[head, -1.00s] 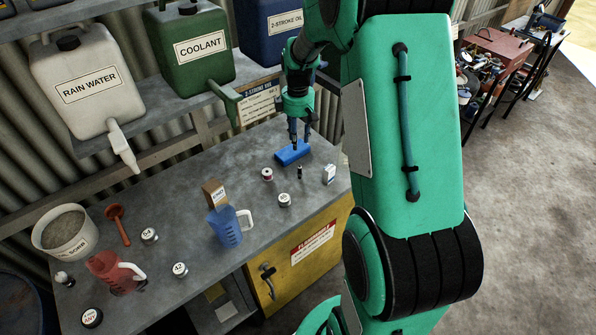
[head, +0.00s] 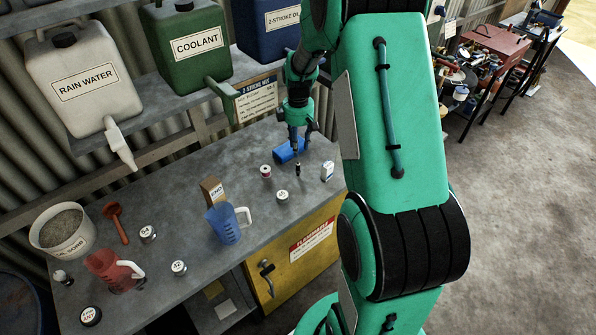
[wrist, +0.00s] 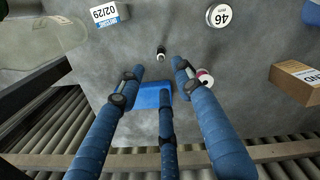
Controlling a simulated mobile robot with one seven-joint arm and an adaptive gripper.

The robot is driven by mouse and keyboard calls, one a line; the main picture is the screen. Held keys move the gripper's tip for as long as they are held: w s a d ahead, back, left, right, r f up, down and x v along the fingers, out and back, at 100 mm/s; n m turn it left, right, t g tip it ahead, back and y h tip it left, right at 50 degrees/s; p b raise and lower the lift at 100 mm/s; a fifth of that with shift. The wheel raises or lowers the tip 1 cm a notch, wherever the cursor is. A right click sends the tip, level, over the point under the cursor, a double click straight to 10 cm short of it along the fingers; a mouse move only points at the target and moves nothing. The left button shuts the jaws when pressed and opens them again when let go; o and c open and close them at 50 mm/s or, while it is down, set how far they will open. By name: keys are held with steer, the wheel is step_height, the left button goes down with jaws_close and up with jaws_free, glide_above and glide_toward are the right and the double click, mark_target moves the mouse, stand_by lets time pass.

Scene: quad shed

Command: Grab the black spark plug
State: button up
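The black spark plug (head: 298,170) stands on the grey workbench, just in front of the blue block (head: 283,153). In the wrist view the plug (wrist: 161,53) shows beyond the fingertips, between the left and right fingers, with a pale part at its near end. My gripper (head: 299,147) points down above the bench, close over the plug. In the wrist view its three blue fingers (wrist: 160,76) are spread apart with nothing held between them. In the head view one finger comes close to the plug's top; I cannot tell whether they touch.
A red-and-white spool (head: 265,171), a round tin (head: 282,196) and a small white box (head: 327,171) stand near the plug. A blue jug (head: 224,224) and a brown box (head: 212,190) are farther left. The green coolant can's spout (head: 222,92) hangs at the shelf edge.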

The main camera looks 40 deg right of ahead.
mark_target(298, 162)
steer(key=shift+f, duration=2.1)
steer(key=shift+s+a+f+b, duration=0.1)
steer(key=shift+f+b, duration=0.4)
steer(key=shift+f, duration=2.1)
steer(key=shift+c, duration=0.3)
jaws_close()
